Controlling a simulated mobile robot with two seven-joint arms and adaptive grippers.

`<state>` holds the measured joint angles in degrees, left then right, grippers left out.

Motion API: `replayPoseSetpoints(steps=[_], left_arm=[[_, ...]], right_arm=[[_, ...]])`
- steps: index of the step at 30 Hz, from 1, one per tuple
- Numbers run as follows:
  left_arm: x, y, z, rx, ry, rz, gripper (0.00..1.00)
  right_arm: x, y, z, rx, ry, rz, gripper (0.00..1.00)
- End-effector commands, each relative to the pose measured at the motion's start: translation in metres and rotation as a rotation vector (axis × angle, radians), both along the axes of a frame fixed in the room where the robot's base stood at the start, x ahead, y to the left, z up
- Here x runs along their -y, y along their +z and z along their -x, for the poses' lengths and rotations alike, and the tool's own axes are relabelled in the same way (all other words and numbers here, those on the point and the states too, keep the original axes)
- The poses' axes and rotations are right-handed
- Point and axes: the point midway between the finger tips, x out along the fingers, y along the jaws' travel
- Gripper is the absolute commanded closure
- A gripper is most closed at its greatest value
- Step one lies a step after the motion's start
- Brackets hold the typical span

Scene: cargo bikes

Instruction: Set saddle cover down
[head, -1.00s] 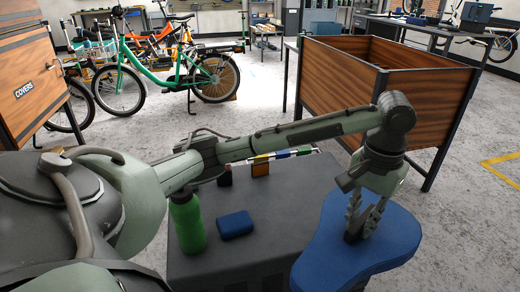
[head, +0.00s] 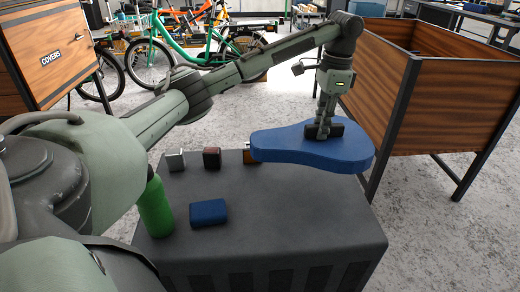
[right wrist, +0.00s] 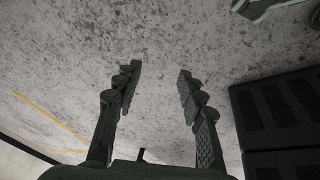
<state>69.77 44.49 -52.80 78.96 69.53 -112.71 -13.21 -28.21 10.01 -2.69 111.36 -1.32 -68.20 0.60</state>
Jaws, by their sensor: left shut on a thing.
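The saddle cover (head: 310,150) is a blue, saddle-shaped pad in the head view. My left gripper (head: 324,132) is shut on its top and holds it roughly level. The cover hangs over the far right part of the dark grey box top (head: 290,215); whether it touches the box I cannot tell. It hides part of a small orange-brown block (head: 247,156) behind it. My right gripper (right wrist: 158,80) is open and empty in the right wrist view, with bare speckled floor beyond its fingers.
A green bottle (head: 155,208), a small blue case (head: 208,212), a dark red block (head: 211,157) and a grey block (head: 175,160) stand on the box. Its front right top is clear. A wooden crate (head: 445,105) stands right behind. A wooden cabinet (head: 62,50) marked COVERS is at left.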

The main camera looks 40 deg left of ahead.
Motion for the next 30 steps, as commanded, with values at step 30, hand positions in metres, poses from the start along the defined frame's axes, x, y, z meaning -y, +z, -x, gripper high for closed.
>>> replayPoseSetpoints(steps=[30], left_arm=[[0.021,-0.105,0.112,-0.004,-0.019,0.001,1.00]], right_arm=[[0.000,0.018,-0.004,0.015,-0.002,0.008,0.60]])
